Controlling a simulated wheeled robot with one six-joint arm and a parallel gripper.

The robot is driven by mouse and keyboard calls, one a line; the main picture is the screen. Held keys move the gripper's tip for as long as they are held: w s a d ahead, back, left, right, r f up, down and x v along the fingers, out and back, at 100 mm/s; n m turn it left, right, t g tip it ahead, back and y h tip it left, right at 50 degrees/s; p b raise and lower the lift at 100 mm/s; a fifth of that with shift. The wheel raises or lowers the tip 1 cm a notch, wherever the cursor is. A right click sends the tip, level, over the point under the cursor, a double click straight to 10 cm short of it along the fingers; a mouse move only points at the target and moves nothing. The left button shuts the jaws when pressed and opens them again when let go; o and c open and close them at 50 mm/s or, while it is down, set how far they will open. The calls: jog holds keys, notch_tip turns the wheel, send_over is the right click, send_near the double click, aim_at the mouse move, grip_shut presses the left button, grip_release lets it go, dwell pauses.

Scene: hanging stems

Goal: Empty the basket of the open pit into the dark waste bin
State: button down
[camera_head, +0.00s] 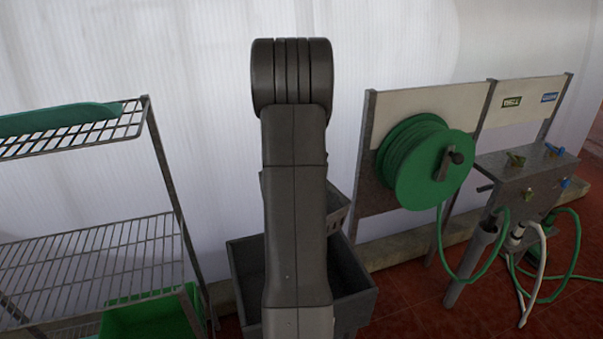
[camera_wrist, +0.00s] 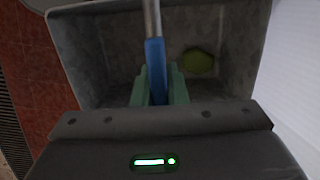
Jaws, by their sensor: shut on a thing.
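My gripper (camera_wrist: 159,88) has pale green fingers and is shut on a blue handle (camera_wrist: 155,62). A metal rod (camera_wrist: 152,16) runs from the handle out of the top of the wrist view, so its far end is not seen. Below the gripper is the open dark grey bin (camera_wrist: 245,50), with a yellow-green thing (camera_wrist: 198,61) lying in it. In the head view the dark bin (camera_head: 354,312) stands behind my arm, which hides its middle and my gripper. A smaller grey box-like part (camera_head: 337,212) shows partly above the bin; I cannot tell whether it is the basket.
A wire rack (camera_head: 100,262) stands at left with a green tray (camera_head: 55,118) on top and a green crate (camera_head: 150,318) below. A green hose reel (camera_head: 425,165) and a tap panel (camera_head: 530,175) stand at right. A white wall is behind; red floor (camera_head: 440,300) lies front right.

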jog(key=s+d+f+t+y+b, duration=0.1)
jog(key=s+f+t+y+b, duration=0.1)
jog(key=f+t+y+b, duration=0.1)
jog(key=s+d+f+n+t+y+b, duration=0.1)
jog(key=s+d+f+t+y+b, duration=0.1)
jog(key=f+t+y+b, duration=0.1)
jog(key=s+d+f+t+y+b, duration=0.2)
jog(key=s+f+t+y+b, duration=0.1)
jog(key=f+t+y+b, duration=0.1)
jog(key=shift+t+b, duration=0.6)
jog(key=shift+t, duration=0.8)
jog(key=f+t+y+b, duration=0.1)
jog(key=b, duration=0.3)
jog(key=f+t+y+b, duration=0.1)
jog(key=b, duration=0.4)
jog(key=f+n+t+y+b, duration=0.1)
jog(key=b, duration=0.3)
jog(key=shift+w+a+f+b, duration=0.2)
jog(key=shift+w+a+b, duration=0.05)
jog(key=shift+w+b, duration=0.1)
jog(key=t+y+b, duration=0.1)
jog(key=b, duration=0.2)
jog(key=f+b, duration=0.1)
jog(key=b, duration=0.2)
jog(key=shift+w+a+f+n+t+y, duration=0.2)
jog(key=shift+w+f+n+t+y, duration=0.1)
jog(key=shift+t+y, duration=0.1)
jog(key=shift+b, duration=0.35)
